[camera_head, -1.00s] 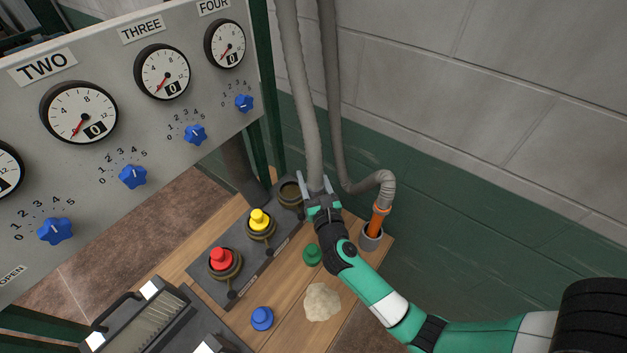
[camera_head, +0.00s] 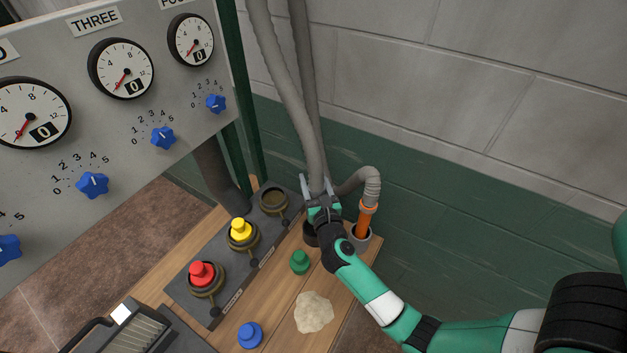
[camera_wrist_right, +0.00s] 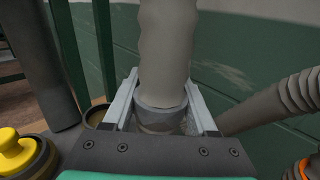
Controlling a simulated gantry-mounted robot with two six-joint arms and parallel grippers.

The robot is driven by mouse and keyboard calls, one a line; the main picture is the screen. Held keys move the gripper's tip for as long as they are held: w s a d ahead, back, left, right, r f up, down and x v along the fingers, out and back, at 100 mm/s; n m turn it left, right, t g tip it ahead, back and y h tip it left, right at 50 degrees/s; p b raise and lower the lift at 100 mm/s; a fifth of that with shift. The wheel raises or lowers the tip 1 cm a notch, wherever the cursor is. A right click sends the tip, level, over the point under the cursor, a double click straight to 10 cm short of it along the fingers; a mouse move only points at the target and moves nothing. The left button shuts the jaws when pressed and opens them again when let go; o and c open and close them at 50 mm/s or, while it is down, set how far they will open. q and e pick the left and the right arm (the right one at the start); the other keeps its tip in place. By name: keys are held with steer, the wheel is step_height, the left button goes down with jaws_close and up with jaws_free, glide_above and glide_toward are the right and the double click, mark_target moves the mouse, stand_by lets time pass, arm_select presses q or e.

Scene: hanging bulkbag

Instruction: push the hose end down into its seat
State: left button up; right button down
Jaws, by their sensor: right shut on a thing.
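My right gripper (camera_head: 320,190) is shut on the grey hose (camera_head: 312,140) near its lower end. The hose tip is hidden by my gripper. A dark round cup (camera_head: 310,235) shows just below the gripper; I cannot tell whether the hose touches it. An open round socket (camera_head: 273,199) in the dark block is empty, left of the gripper. My left gripper is not in view.
A second hose (camera_head: 370,185) with an orange end stands in a grey cup (camera_head: 362,240) close right. Yellow (camera_head: 240,230) and red (camera_head: 202,273) plugs sit in the block. Green (camera_head: 299,262) and blue (camera_head: 249,334) caps and a beige lump (camera_head: 313,313) lie on the wooden top.

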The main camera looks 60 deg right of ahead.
step_height(320, 180, down, 3)
steer(key=b, duration=0.2)
steer(key=shift+f+b, duration=0.2)
steer(key=shift+b, duration=0.2)
steer(key=shift+f+b, duration=0.3)
steer(key=shift+f, duration=0.25)
steer(key=shift+f+b, duration=0.45)
steer(key=shift+f, duration=0.3)
steer(key=shift+f+b, duration=1.2)
steer(key=shift+f, duration=0.3)
steer(key=shift+c, duration=0.6)
jaws_free()
